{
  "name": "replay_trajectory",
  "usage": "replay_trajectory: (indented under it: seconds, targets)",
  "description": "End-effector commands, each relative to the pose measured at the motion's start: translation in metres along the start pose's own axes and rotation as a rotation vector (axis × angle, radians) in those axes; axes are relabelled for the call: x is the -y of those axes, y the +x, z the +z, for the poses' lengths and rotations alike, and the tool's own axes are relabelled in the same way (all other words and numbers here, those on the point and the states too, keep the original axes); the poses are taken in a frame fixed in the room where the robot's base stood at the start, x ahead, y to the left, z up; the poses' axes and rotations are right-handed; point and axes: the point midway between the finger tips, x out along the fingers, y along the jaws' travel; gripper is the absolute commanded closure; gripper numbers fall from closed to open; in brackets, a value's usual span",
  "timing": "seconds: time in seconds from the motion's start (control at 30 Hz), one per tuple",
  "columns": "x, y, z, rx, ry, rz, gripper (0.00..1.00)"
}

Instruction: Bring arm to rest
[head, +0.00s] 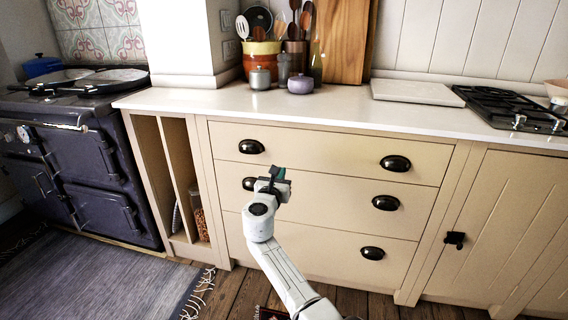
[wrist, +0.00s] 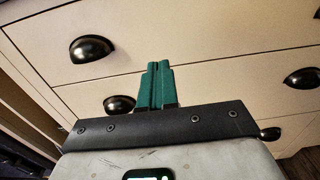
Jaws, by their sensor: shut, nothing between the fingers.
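My gripper (head: 277,173) is at the end of my raised white arm, in front of the cream drawer unit (head: 320,189) in the head view. In the wrist view my gripper (wrist: 158,68) shows its two green fingers pressed together with nothing between them. The fingers point toward the drawer fronts. In the head view my gripper partly covers a dark cup handle at the left of the middle drawer. The drawers look shut. I cannot tell the exact gap between the fingers and the drawer fronts.
A pale countertop (head: 330,107) runs above the drawers, with utensil pots, a white board (head: 416,92) and a gas hob (head: 515,110). A dark range cooker (head: 85,160) stands at left. A blue-grey rug (head: 95,285) lies on the wooden floor. Black cup handles (head: 395,163) stick out.

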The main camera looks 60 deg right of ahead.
Motion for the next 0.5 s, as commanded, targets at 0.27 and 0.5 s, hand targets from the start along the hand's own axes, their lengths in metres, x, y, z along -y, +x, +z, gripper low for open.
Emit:
replay_trajectory:
  seconds: [0.27,0.5]
  targets:
    - [0.000,-0.014,-0.001,-0.001,-0.001,0.000,1.00]
    - [0.004,-0.020,-0.006,-0.017,0.045,-0.008,1.00]
